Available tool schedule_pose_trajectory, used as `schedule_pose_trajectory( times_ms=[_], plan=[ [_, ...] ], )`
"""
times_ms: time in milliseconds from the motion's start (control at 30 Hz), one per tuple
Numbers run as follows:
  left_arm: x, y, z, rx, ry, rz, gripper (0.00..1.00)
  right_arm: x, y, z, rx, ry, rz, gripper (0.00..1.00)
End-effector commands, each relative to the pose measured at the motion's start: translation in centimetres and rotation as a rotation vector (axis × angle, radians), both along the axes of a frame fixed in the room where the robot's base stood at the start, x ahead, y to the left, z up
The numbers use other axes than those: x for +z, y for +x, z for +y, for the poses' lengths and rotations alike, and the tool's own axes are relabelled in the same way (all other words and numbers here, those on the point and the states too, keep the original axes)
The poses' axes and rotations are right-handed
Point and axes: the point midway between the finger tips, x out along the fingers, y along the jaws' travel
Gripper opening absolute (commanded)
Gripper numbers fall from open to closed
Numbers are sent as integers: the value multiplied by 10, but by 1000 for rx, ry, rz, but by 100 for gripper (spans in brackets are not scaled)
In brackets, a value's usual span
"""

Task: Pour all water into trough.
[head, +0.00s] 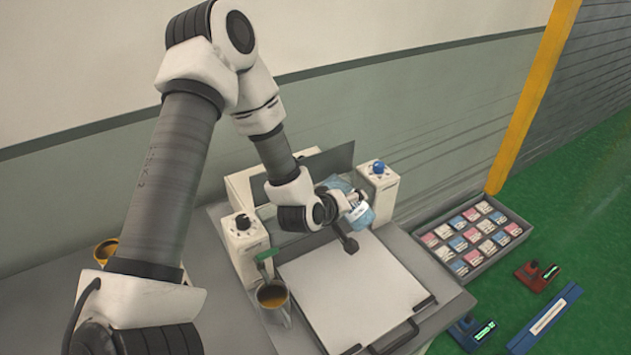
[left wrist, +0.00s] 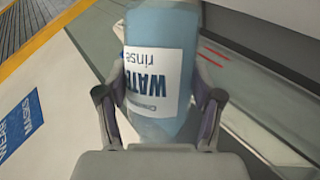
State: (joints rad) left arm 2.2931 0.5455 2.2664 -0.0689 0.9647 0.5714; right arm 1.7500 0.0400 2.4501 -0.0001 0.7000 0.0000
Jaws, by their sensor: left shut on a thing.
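My left gripper (head: 345,203) is shut on a clear blue water bottle (head: 364,214) above the back edge of a bench machine. In the left wrist view, the gripper's two fingers (left wrist: 160,110) press on both sides of the bottle (left wrist: 163,60). Its white label reads "WATER rinse", upside down in that view. The bottle looks tilted; its mouth and any flow of water cannot be made out. The trough cannot be told clearly; the space between the machine's two white knob posts is partly hidden by my arm. My right gripper is not in view.
The white posts carry a blue knob (head: 377,167) and a black knob (head: 242,222). A white plate (head: 355,295) lies in front. Mugs stand at left (head: 104,250) and by the plate (head: 273,297). A grey tray of packets (head: 517,235) is at right.

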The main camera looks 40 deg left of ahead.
Motion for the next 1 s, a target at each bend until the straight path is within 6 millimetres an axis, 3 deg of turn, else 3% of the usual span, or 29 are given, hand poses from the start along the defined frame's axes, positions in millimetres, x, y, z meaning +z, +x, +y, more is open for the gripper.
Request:
schedule_pose_trajectory(
  times_ms=[400, 1000],
  plan=[
    [-7, 1, -1, 0, -56, -11, 15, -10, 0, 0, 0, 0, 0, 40],
    [-1, 1, -3, 0, -133, -22, 15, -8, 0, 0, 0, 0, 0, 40]
  ],
)
